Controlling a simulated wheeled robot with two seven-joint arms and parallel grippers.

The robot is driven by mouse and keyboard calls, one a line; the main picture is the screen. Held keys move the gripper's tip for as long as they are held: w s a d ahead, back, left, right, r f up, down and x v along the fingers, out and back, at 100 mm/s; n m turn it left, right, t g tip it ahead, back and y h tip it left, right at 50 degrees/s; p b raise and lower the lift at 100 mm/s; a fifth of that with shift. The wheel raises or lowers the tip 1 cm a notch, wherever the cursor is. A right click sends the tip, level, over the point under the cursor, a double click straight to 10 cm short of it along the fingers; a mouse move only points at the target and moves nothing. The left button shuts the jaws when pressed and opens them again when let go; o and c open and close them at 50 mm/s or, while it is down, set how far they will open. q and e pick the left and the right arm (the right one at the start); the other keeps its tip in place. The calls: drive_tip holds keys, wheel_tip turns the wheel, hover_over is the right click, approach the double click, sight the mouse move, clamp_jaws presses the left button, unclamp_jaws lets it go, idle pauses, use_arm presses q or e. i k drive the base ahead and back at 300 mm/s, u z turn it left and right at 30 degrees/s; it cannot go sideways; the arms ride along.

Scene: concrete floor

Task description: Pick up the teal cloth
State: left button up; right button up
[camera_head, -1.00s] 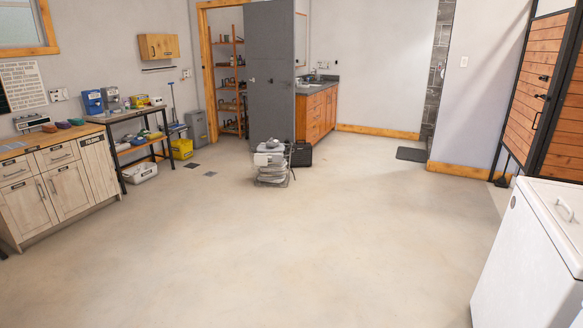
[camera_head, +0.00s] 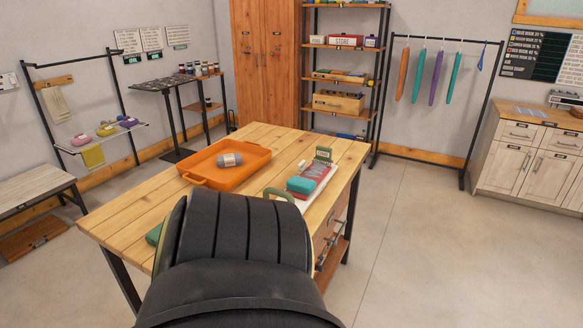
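A small teal folded item (camera_head: 300,186), which looks like cloth, lies at the near end of a red and white tray (camera_head: 322,174) on the wooden workbench. A second teal-green item (camera_head: 154,234) shows at the bench's near left edge, mostly hidden behind a dark part of my own body. Two long teal cloths (camera_head: 418,77) (camera_head: 454,77) hang on the rack at the back right. I cannot tell which one the task names. Neither of my grippers is in view.
The workbench (camera_head: 130,215) fills the middle, with an orange tray (camera_head: 226,165) holding a grey roll (camera_head: 230,160). A green handle (camera_head: 279,194) stands beside the red and white tray. A low bench (camera_head: 30,188) is at left. Floor (camera_head: 430,240) is clear on the right.

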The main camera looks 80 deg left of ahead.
sight(298, 184)
drive_tip(key=u, duration=1.4)
drive_tip(key=i, duration=1.85)
drive_tip(key=u, duration=3.9)
drive_tip(key=i, duration=0.15)
drive_tip(key=z, duration=1.2)
